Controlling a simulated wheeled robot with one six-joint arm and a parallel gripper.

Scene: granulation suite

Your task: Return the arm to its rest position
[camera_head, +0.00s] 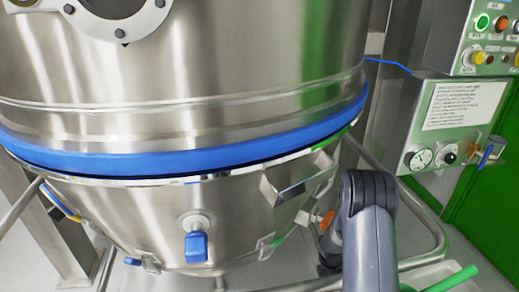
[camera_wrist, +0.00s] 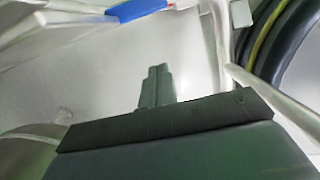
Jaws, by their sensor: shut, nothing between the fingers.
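My arm shows at the lower right of the head view, in front of the steel vessel (camera_head: 150,120). My gripper is hidden behind the arm link there. In the wrist view my gripper (camera_wrist: 156,75) shows as two dark fingers pressed together. It is shut and holds nothing. Behind it is a pale, blurred surface that I cannot name for sure. A blue piece (camera_wrist: 135,9) shows at the top of the wrist view, beyond the fingertips.
A blue band (camera_head: 190,160) rings the vessel, and a blue-handled valve (camera_head: 196,246) sits on its lower cone. A control panel (camera_head: 484,35) and gauge box (camera_head: 450,125) stand at right. Steel rails (camera_head: 425,215) run close to my arm. A dark curved hose-like thing (camera_wrist: 285,45) shows in the wrist view.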

